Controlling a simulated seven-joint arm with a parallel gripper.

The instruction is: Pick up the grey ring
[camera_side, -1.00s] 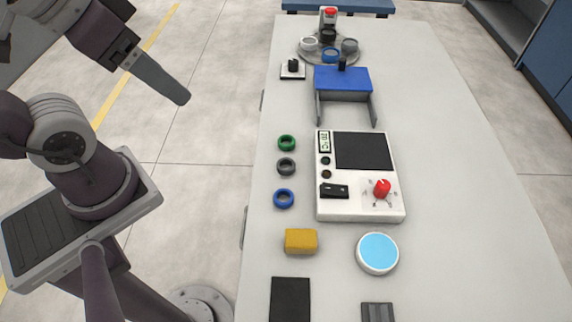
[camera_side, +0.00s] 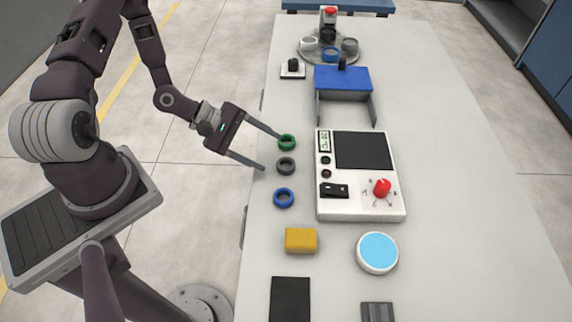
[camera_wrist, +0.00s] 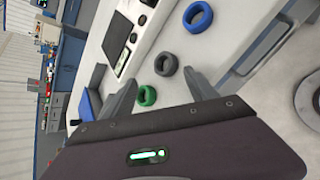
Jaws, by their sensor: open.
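The grey ring (camera_side: 286,166) lies flat near the left edge of the table, between the green ring (camera_side: 287,142) and the blue ring (camera_side: 284,198). My gripper (camera_side: 272,152) is open and empty, its fingers spread apart just left of the rings. In the side view its upper fingertip is by the green ring and its lower fingertip is a little left of the grey ring. In the wrist view the grey ring (camera_wrist: 166,64) shows ahead, between the two fingers (camera_wrist: 162,88), with the green ring (camera_wrist: 147,95) nearer one finger and the blue ring (camera_wrist: 198,17) farther off.
A white device with a red knob (camera_side: 382,188) stands right of the rings. A yellow block (camera_side: 301,241) and a light-blue disc (camera_side: 378,253) lie toward the front. A blue-topped stand (camera_side: 342,79) and a round holder with rings (camera_side: 316,58) are at the back.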

